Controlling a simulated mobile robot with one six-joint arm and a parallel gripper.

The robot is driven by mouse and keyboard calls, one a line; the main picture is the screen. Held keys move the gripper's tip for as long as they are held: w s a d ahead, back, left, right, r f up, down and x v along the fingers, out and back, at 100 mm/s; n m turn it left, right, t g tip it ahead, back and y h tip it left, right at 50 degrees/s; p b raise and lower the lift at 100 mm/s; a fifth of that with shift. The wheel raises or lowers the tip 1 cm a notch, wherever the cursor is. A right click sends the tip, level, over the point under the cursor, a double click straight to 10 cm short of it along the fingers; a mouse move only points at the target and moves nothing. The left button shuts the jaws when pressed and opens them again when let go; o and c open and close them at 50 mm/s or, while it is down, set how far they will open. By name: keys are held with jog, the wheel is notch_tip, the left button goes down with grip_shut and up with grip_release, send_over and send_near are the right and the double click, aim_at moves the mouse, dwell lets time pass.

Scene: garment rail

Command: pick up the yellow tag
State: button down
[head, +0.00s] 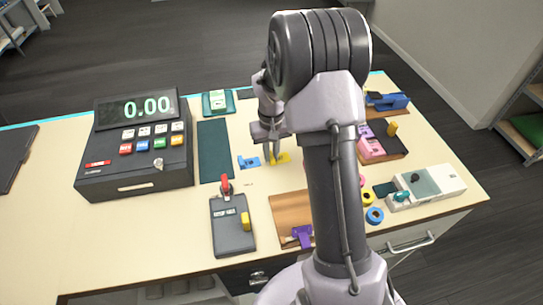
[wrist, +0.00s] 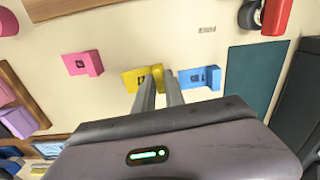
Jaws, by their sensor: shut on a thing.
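The yellow tag (head: 284,158) lies on the cream counter. In the wrist view the yellow tag (wrist: 133,80) is a flat plate with a dark mark and a raised block at its right end. My gripper (head: 271,160) points down at it, and in the wrist view my gripper (wrist: 161,75) has its two fingers closed about the raised block. The fingertips partly cover the tag. I cannot tell whether the tag still touches the counter.
A blue tag (wrist: 199,77) sits close on the right, and a pink tag (wrist: 83,63) stands farther left in the wrist view. A teal mat (head: 215,150) and a cash register (head: 135,145) are left. My arm hides part of the counter.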

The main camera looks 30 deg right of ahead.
jog(key=shift+d+r, duration=0.2)
jog(key=shift+r, duration=0.65)
jog(key=d+p, duration=0.1)
jog(key=d, duration=0.4)
jog(key=s+d+p, duration=0.1)
jog(key=d, duration=0.4)
jog(key=d+r+p, duration=0.1)
jog(key=d, duration=0.4)
jog(key=shift+s+d+r, duration=0.1)
jog(key=shift+s+d, duration=0.05)
jog(key=shift+d, duration=0.05)
jog(key=shift+d+r+p, duration=0.1)
jog(key=shift+r+p, duration=0.15)
jog(key=shift+p, duration=0.05)
notch_tip(320, 180, up, 4)
jog(key=p, duration=0.3)
jog(key=shift+r, duration=0.15)
